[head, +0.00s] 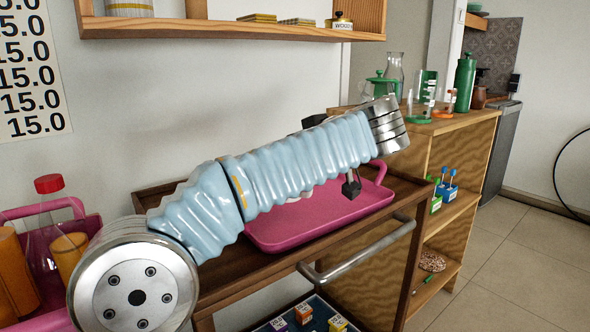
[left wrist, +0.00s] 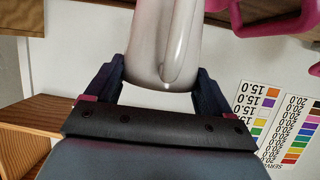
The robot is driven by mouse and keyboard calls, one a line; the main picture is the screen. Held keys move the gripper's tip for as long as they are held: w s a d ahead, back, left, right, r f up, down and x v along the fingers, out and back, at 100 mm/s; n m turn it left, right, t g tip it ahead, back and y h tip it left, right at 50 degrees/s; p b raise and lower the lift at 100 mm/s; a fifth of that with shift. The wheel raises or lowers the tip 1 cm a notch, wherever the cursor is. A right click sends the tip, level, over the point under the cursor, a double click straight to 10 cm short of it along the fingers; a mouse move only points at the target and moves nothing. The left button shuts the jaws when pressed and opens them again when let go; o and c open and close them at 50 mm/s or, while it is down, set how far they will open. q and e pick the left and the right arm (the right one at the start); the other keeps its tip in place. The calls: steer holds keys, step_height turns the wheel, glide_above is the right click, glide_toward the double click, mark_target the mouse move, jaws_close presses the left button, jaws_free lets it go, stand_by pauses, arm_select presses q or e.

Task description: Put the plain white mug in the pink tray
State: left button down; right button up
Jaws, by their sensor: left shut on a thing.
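The plain white mug (left wrist: 160,45) fills the upper middle of the left wrist view, with its handle facing the camera. My left gripper (left wrist: 160,85) is shut on it, one dark finger on each side. In the head view my pale blue left arm reaches across the pink tray (head: 325,222) and hides most of the mug. A dark part of the gripper shows below the arm, above the tray. The tray lies on the brown wooden cart, and its bare floor shows at the front. I cannot tell the mug's exact height over it. My right gripper is not in view.
A pink caddy (head: 20,212) with a red-capped bottle (head: 47,215) and orange cups stands at the left. A metal rail (head: 360,252) runs along the cart's front. A wall shelf (head: 230,29) hangs above. A wooden cabinet (head: 470,125) with green bottles and glassware stands at the right.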

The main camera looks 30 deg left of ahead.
arm_select(q)
steer(key=shift+w+a+f, duration=0.15)
steer(key=shift+w+f, duration=0.05)
steer(key=shift+f, duration=0.85)
steer(key=shift+w+a+f, duration=0.1)
steer(key=shift+w+f, duration=0.1)
steer(key=shift+f, duration=0.8)
steer(key=shift+f+b, duration=0.2)
steer(key=shift+b, duration=0.15)
jaws_free()
steer(key=shift+r+p, duration=0.3)
steer(key=shift+p, duration=0.05)
steer(key=v, duration=1.2)
steer(key=shift+f, duration=0.25)
steer(key=shift+d, duration=0.15)
